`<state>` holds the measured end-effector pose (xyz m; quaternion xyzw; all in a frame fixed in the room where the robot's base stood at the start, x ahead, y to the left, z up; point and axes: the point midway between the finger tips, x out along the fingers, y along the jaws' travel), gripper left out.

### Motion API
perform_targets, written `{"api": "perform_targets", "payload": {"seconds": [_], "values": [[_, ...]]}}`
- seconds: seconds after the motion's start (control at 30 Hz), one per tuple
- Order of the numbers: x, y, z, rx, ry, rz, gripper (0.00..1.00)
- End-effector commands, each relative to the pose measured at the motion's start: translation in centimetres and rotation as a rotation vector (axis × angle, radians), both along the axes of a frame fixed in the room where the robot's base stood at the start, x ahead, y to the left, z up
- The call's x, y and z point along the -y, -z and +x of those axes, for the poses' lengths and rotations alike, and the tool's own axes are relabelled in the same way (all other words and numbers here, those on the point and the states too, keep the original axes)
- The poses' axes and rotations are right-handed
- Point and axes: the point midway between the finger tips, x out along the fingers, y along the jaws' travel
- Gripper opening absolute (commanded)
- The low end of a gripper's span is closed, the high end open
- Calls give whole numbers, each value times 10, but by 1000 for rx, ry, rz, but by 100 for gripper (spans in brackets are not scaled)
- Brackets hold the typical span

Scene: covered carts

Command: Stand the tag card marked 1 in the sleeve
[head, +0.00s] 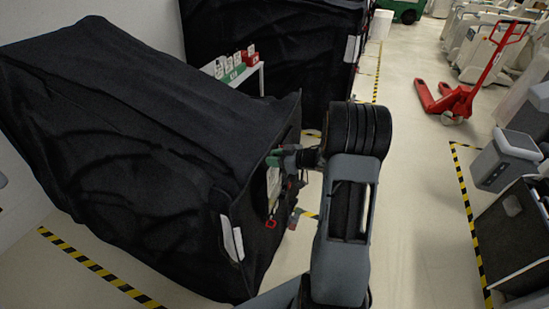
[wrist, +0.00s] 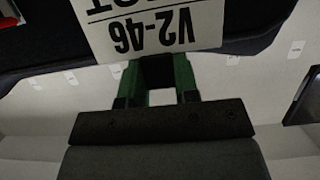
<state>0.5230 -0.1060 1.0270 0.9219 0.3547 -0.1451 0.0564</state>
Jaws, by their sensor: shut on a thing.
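My gripper (head: 284,158) is at the near end of the black covered cart, its green fingers pointing left. In the wrist view the green fingers (wrist: 158,72) are shut at the edge of a white card (wrist: 150,25) printed "V2-46", upside down in the picture. A white pocket (head: 232,238) hangs on the cart's front corner.
The black covered cart (head: 120,130) fills the left. A second covered cart (head: 290,45) stands behind, with a white shelf (head: 247,73) holding small red, green and white card boxes. A red pallet jack (head: 460,100) and grey bins stand right. The middle aisle is clear.

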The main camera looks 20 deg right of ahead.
Motion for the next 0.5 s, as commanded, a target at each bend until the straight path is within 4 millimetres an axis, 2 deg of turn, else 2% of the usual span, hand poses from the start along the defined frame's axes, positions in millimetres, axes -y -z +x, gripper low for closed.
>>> {"api": "perform_targets", "payload": {"seconds": [0.5], "values": [[0,14,0,1,0,-1,0]]}}
